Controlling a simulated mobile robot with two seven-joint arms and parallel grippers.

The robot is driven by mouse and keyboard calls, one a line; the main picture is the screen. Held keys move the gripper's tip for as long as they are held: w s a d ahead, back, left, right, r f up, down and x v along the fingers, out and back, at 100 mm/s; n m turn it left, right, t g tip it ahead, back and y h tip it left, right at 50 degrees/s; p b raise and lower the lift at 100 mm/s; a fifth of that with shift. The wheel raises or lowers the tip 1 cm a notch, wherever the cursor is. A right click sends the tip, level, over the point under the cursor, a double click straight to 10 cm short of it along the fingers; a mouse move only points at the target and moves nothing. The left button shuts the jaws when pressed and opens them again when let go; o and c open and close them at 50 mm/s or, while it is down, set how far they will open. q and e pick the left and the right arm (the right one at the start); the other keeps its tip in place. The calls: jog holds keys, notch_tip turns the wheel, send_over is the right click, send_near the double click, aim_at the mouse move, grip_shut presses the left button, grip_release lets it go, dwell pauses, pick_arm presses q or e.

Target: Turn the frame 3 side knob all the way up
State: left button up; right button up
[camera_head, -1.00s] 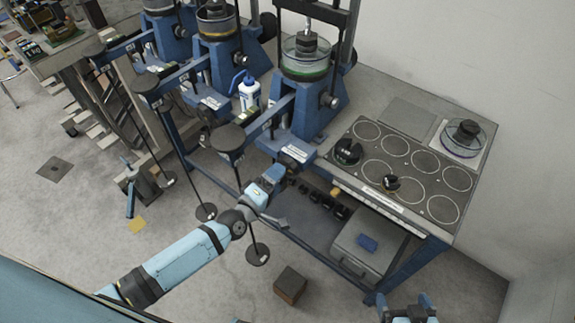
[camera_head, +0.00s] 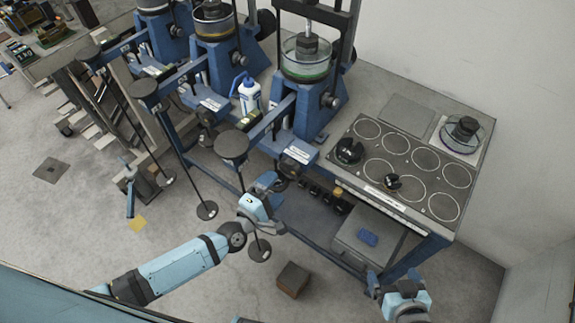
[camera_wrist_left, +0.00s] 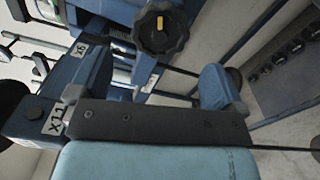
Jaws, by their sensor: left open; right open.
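The rightmost lever frame (camera_head: 312,115) is blue and stands on the bench; I take it as frame 3, though no number is readable. A dark lobed knob (camera_wrist_left: 162,30) with a yellow mark shows in the left wrist view, beyond and between my fingers and not touching them. In the head view a dark knob (camera_head: 290,169) sits at the front below the frame's arm. My left gripper (camera_head: 279,203) is open and empty, just in front of the bench; its two blue fingers also show in the left wrist view (camera_wrist_left: 152,85). My right gripper (camera_head: 393,280) is open and empty at lower right.
A round black lever end (camera_head: 231,146) with a hanging rod stands close left of my left gripper. Black weights (camera_head: 318,192) and a grey case (camera_head: 368,243) sit on the lower shelf. A brown block (camera_head: 293,279) lies on the floor. A white bottle (camera_head: 249,95) stands between frames.

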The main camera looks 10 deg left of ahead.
aim_at(288, 172)
pick_arm(q)
jog(key=x, duration=0.8)
jog(key=shift+b, duration=0.4)
jog(key=shift+f, duration=0.1)
jog(key=c, duration=1.2)
jog(key=shift+o, duration=0.2)
jog(key=shift+r+p, duration=0.2)
jog(key=shift+p, duration=0.15)
jog(key=shift+a+m+p, duration=0.1)
jog(key=shift+m+p, duration=0.6)
jog(key=shift+m, duration=0.1)
jog(key=o, duration=1.2)
jog(key=shift+w+f, duration=0.1)
jog(key=shift+f, duration=0.1)
jog(key=shift+c, duration=0.2)
jog(key=shift+v, duration=3.05)
